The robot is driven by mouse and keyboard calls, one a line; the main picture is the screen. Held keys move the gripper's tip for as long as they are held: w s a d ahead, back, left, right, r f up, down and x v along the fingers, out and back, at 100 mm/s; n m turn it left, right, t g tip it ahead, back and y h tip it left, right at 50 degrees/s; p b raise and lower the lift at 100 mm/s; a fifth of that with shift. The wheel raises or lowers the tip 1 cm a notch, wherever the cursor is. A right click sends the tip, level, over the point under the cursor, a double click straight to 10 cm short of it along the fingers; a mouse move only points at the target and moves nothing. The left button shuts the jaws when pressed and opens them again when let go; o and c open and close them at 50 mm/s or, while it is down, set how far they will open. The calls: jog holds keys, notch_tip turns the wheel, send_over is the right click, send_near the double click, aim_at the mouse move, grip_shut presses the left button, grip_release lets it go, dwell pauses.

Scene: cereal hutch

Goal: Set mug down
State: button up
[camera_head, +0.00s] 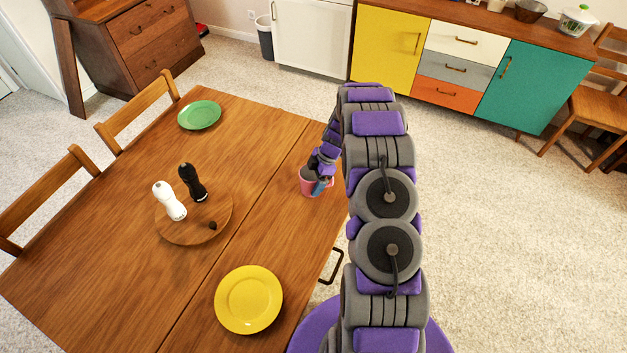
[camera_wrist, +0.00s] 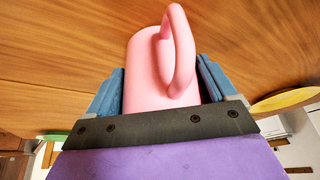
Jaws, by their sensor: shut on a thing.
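The pink mug (camera_head: 307,183) is at the right edge of the wooden table (camera_head: 180,270), held by my gripper (camera_head: 321,184). In the wrist view the mug (camera_wrist: 147,68) sits between the two blue fingers of my gripper (camera_wrist: 160,88), one on each side, with its handle facing the camera. The mug is against or very close to the tabletop (camera_wrist: 60,60); I cannot tell whether it touches. My gripper is shut on the mug. Part of the mug is hidden behind the fingers in the head view.
A yellow plate (camera_head: 249,300) lies near the front of the table and a green plate (camera_head: 199,115) at the far end. A round wooden board (camera_head: 190,232) holds a white shaker (camera_head: 170,201) and a black shaker (camera_head: 193,183). Bare tabletop lies between the mug and board.

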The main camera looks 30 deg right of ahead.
jog(key=o, duration=1.1)
jog(key=w+p+v, duration=0.1)
jog(key=p+v, duration=0.1)
jog(key=v, duration=0.9)
jog(key=s+a+r+m+g, duration=0.1)
jog(key=s+a+r+m, duration=0.15)
jog(key=a+r, duration=0.3)
jog(key=s+a+r+m, duration=0.1)
jog(key=s+a+r, duration=0.3)
jog(key=r, duration=0.3)
jog(key=s+a+r+m+h, duration=0.1)
jog(key=s+a+r+m, duration=0.1)
jog(key=s+a+r, duration=0.35)
jog(key=s+a+r+m+g+h, duration=0.1)
jog(key=s+a+r+m, duration=0.15)
jog(key=s, duration=0.55)
jog(key=s+a+r+m+h, duration=0.1)
jog(key=s+a+r+m, duration=0.25)
jog(key=s, duration=0.35)
jog(key=s+m+h, duration=0.1)
jog(key=s+m, duration=0.3)
jog(key=s, duration=0.9)
jog(key=shift+s+r+h, duration=0.25)
jog(key=shift+r+h, duration=0.05)
jog(key=shift+r, duration=0.1)
